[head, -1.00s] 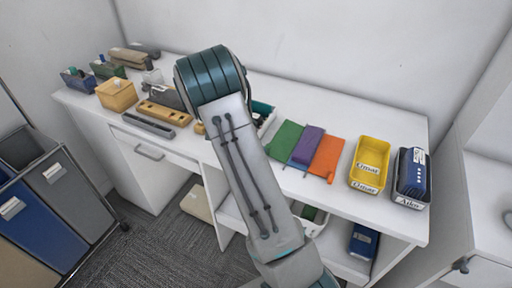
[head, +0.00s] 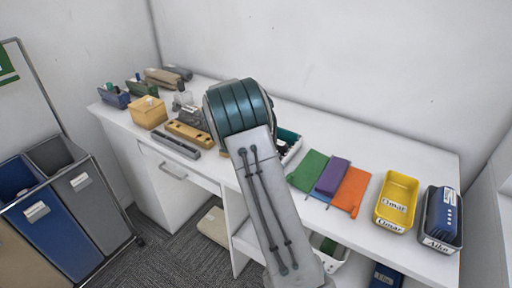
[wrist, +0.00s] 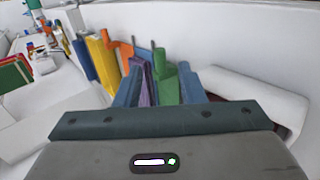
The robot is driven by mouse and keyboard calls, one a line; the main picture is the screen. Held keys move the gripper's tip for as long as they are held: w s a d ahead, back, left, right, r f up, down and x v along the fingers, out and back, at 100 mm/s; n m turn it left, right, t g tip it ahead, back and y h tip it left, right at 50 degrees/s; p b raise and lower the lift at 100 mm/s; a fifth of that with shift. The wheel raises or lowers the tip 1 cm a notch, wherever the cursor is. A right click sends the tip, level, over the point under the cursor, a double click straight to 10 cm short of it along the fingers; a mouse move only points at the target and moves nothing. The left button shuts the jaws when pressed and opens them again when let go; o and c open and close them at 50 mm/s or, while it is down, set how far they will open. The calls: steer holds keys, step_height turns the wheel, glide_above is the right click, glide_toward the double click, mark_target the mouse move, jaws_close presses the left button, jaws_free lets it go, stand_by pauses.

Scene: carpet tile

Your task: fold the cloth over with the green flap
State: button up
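The cloth lies on the white desk, right of my arm in the head view. It has a green flap (head: 309,167) at its left, a purple part (head: 332,176) in the middle and an orange part (head: 351,188) at its right. A little blue shows at the front edge. In the wrist view the purple (wrist: 146,82) and green (wrist: 167,84) parts show beyond my gripper (wrist: 160,80). Its two blue-grey fingers stand apart with no held thing visible between them.
A yellow tray (head: 397,201) labelled Omar and a dark tray (head: 441,222) labelled Aiko stand right of the cloth. Boxes and a wooden holder (head: 190,133) fill the desk's left. A bin cart (head: 70,205) stands at the left.

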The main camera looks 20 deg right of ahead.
steer(key=v, duration=0.9)
steer(key=shift+w+r+b, duration=0.15)
steer(key=shift+w+b, duration=0.05)
steer(key=shift+b, duration=0.15)
steer(key=shift+a, duration=0.1)
steer(key=shift+c, duration=0.4)
